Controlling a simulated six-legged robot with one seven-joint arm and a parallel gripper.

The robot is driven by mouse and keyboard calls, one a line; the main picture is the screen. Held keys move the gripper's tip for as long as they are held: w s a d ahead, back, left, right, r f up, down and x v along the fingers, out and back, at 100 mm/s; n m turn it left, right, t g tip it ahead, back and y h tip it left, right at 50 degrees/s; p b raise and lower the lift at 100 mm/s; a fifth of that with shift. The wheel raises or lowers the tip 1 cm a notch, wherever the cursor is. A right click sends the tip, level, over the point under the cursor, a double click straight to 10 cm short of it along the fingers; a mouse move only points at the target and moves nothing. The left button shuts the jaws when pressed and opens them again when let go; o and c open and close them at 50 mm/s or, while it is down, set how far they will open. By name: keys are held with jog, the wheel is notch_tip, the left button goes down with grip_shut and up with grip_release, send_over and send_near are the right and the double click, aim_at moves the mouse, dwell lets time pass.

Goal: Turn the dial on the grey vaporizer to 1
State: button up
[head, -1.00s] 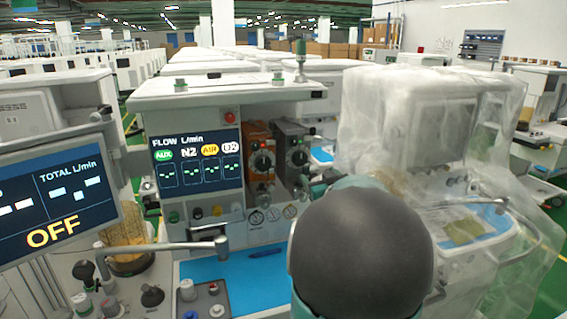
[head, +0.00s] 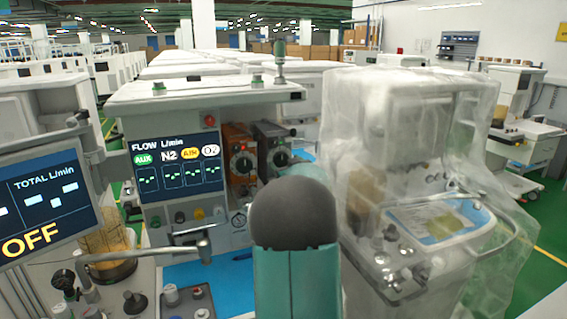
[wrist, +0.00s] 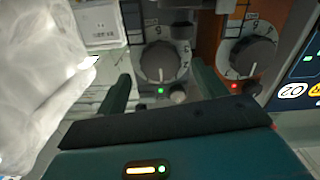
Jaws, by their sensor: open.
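The grey vaporizer (head: 270,140) stands on the cart front, right of the orange vaporizer (head: 239,153). Its dark round dial (head: 281,157) shows in the head view, and my arm covers part of its lower body. In the wrist view, which is upside down, the dial (wrist: 159,62) is near the top centre, with a white numbered scale around it and a small green light below. I cannot read its setting surely. My gripper (wrist: 162,82) is open and empty, its teal fingers to either side of the dial in the picture; contact does not show. In the head view my arm hides the gripper.
The orange vaporizer's dial (wrist: 253,56) is close beside the right finger in the wrist view. A flow screen (head: 176,165) is left of the vaporizers. A plastic-covered machine (head: 400,130) stands close on the right. A blue work surface (head: 205,275) lies below.

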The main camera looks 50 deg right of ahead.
aim_at(281, 160)
jog(key=shift+x, duration=1.05)
jog(key=c, duration=1)
jog(key=shift+o, duration=0.2)
jog(key=shift+n, duration=0.3)
jog(key=shift+w+a+n, duration=0.1)
jog(key=shift+a+n, duration=0.05)
jog(key=shift+n, duration=0.95)
jog(key=shift+f+n, duration=0.1)
jog(key=shift+n, duration=1.8)
